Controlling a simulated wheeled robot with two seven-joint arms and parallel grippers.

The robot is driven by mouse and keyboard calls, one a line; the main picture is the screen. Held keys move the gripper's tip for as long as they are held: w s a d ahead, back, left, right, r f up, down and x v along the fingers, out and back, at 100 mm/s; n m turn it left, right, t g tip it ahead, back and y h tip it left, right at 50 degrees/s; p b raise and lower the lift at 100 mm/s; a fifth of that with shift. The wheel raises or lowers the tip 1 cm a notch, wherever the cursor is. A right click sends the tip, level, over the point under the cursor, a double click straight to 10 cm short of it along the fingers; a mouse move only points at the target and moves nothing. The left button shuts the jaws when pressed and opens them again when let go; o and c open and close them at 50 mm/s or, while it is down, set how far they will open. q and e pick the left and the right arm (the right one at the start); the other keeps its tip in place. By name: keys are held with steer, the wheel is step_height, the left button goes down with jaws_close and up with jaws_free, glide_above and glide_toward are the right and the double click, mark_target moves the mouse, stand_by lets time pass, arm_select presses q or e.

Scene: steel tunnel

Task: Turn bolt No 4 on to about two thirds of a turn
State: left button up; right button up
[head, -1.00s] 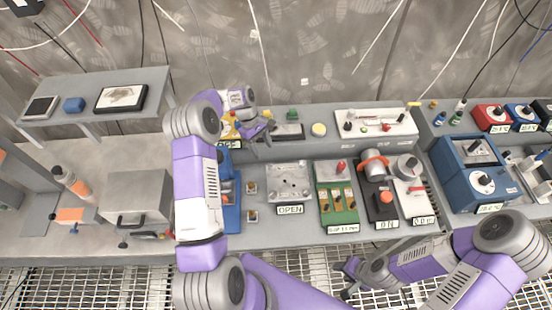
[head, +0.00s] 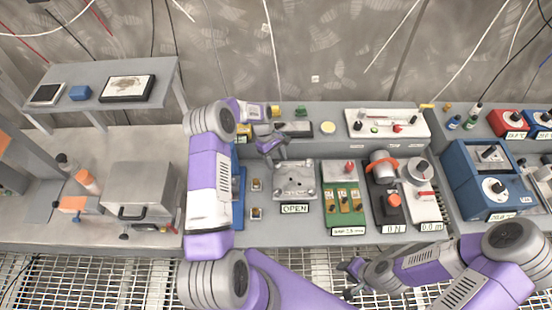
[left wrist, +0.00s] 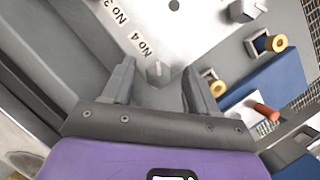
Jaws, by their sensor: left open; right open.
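Bolt No 4 (left wrist: 158,72) is a grey hex head on a light metal plate (left wrist: 205,35), beside the printed label "No 4" (left wrist: 141,46). My left gripper (left wrist: 161,80) is open, its two fingers on either side of the bolt head with gaps; I cannot tell whether the tips are down at its level. In the head view the plate (head: 294,184) stands behind an "OPEN" sign, and my left gripper (head: 272,150) is over its far left corner. The bolt is too small to tell there. My right gripper (head: 354,270) is open and empty over the floor grating.
Another hex bolt (left wrist: 247,10) shows on the plate. Two brass-ended fittings (left wrist: 277,43) stand beside it, near a blue part. A green block (head: 343,208) with a red knob is right of the plate. A metal box (head: 140,197) stands left of my left arm.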

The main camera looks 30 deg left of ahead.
arm_select(q)
steer(key=shift+c, duration=0.4)
steer(key=c, duration=1)
